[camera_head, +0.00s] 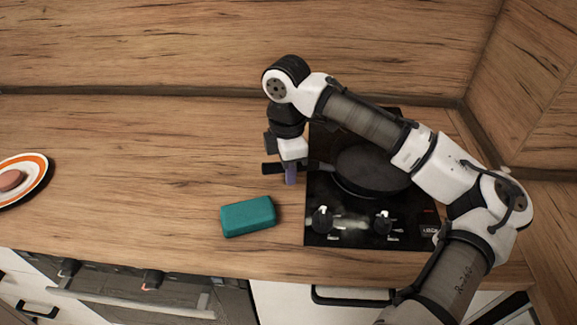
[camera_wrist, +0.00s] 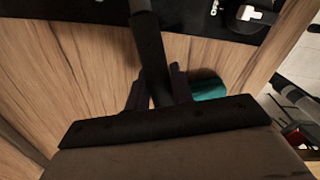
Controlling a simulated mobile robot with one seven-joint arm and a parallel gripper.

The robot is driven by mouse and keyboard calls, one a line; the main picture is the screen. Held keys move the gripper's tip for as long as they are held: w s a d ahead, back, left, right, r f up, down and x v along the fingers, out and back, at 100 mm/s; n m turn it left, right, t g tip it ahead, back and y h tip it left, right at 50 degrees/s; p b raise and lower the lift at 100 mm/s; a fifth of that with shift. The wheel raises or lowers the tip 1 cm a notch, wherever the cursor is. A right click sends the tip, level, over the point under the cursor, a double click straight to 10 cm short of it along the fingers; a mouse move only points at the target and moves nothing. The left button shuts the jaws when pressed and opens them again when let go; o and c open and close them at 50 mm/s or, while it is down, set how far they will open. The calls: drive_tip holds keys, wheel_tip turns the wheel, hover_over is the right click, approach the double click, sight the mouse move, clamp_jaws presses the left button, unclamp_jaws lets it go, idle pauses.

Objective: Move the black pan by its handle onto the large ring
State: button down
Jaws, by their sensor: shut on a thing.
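The black pan (camera_head: 368,171) sits over the black hob (camera_head: 322,232), with its handle (camera_head: 272,168) pointing left past the hob's edge. My gripper (camera_head: 291,176) is shut on the handle. In the wrist view the handle (camera_wrist: 150,50) runs down between the two fingers of my gripper (camera_wrist: 158,88). My arm hides part of the pan and the back of the hob. I cannot make out the large ring; the pan and my arm cover that area. I cannot tell whether the pan touches the hob.
A teal block (camera_head: 248,216) lies on the wooden counter just left of the hob, close to my gripper; it also shows in the wrist view (camera_wrist: 207,88). Two knobs (camera_head: 322,217) stand at the hob's front. A plate (camera_head: 40,168) with a reddish item is far left. The counter between is clear.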

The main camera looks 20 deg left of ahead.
drive_tip(key=c, duration=1.1)
unclamp_jaws()
drive_tip(key=shift+c, duration=0.2)
drive_tip(key=shift+s+a, duration=0.1)
drive_tip(key=shift+s+a+p, duration=0.35)
drive_tip(key=shift+s+a, duration=0.3)
drive_tip(key=shift+a, duration=0.25)
drive_tip(key=shift+s+a+p, duration=0.4)
drive_tip(key=shift+s+a, duration=0.3)
drive_tip(key=shift+a, duration=0.25)
drive_tip(key=shift+s+a+p, duration=0.35)
drive_tip(key=shift+s+a, duration=0.3)
drive_tip(key=shift+a, duration=0.25)
wheel_tip(320, 180, up, 7)
drive_tip(key=p, duration=0.6)
